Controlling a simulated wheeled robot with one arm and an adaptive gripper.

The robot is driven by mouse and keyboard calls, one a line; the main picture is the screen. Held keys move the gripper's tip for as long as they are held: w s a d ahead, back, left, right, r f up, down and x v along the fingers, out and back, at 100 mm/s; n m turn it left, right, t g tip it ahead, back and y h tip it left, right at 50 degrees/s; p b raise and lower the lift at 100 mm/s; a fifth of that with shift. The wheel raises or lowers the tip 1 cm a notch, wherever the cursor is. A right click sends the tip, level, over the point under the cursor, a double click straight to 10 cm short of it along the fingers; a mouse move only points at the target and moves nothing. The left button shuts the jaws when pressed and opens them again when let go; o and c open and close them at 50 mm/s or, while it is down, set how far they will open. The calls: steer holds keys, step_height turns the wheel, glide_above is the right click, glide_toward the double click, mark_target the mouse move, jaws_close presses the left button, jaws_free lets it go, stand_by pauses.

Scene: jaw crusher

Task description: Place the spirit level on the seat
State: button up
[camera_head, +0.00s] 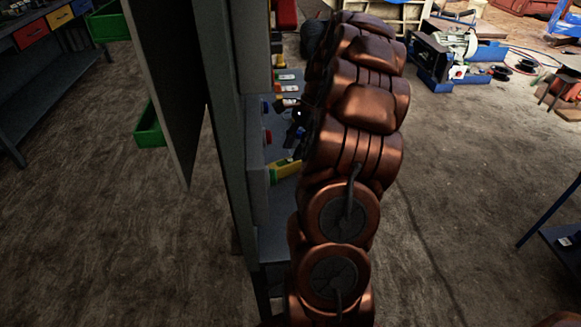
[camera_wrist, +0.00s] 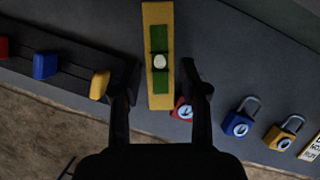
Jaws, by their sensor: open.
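The spirit level (camera_wrist: 158,25) is a yellow bar with a green middle and a pale round vial. It lies on a grey shelf surface in the wrist view. A yellow and green object in the head view (camera_head: 285,169), on the shelf left of my arm, looks like the same level. My gripper (camera_wrist: 159,68) is open, with one finger on each side of the level in the picture. I see gaps between the fingers and the level; the height between them is hard to tell. My gripper is not clear in the head view. I cannot make out a seat.
A red padlock (camera_wrist: 182,113), a blue padlock (camera_wrist: 239,127) and a yellow padlock (camera_wrist: 282,136) lie right of the level. A dark rack (camera_wrist: 70,72) with coloured pieces is at left. A grey cabinet door (camera_head: 168,75) stands open left of my arm.

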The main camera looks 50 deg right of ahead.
mark_target(290, 160)
steer(key=shift+x, duration=3)
steer(key=shift+s+d, duration=0.1)
steer(key=shift+d, duration=0.05)
steer(key=shift+c, duration=0.3)
jaws_close()
